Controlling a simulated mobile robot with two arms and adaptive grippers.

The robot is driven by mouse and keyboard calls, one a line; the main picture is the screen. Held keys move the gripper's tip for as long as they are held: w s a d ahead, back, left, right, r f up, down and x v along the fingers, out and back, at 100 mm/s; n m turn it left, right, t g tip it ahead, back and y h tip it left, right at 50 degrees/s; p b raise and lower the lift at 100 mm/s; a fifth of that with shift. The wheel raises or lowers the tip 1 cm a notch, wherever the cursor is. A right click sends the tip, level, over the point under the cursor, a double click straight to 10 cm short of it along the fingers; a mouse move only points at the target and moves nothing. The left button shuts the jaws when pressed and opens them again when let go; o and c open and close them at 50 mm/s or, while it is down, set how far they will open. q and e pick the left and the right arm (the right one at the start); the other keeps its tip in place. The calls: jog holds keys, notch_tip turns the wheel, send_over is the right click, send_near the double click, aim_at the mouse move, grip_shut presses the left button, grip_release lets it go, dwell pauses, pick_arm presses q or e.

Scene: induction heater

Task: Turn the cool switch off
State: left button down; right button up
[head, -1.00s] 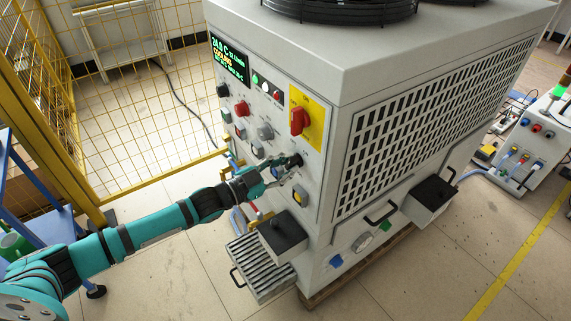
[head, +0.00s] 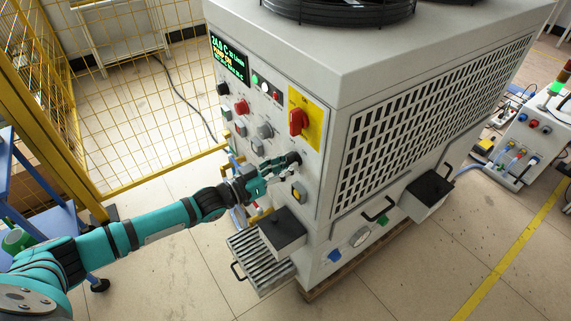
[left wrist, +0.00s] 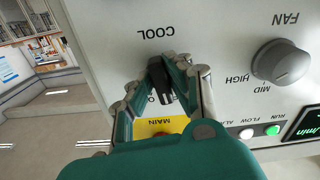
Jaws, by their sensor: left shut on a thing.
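The cool switch is a black knob on the panel; it shows at my fingertips in the head view (head: 294,157) and under the upside-down COOL label in the left wrist view (left wrist: 159,80). My left gripper (head: 283,163) reaches it from the left. In the left wrist view my gripper's fingers (left wrist: 160,73) are shut on the knob, one on each side. The fingers hide parts of the position marks around it, so I cannot read its setting. My right gripper is not in view.
The grey machine panel (head: 310,178) carries a red main switch (head: 298,121) on a yellow plate, a fan knob (left wrist: 281,62), several other knobs and a display (head: 229,58). A black-topped box (head: 284,225) juts out below my gripper. A yellow mesh fence (head: 110,80) stands left.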

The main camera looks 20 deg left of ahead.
pick_arm(q)
jog(key=shift+w+r, duration=0.1)
jog(key=shift+r, duration=0.15)
jog(key=c, duration=1.3)
grip_release()
jog(key=shift+c, duration=0.2)
jog(key=shift+o, duration=0.3)
jog(key=shift+d+f, duration=0.1)
jog(key=shift+s+a+f, duration=0.15)
jog(key=shift+s+a, duration=0.1)
jog(key=shift+s, duration=0.05)
jog(key=v, duration=1.1)
jog(key=shift+a, duration=0.1)
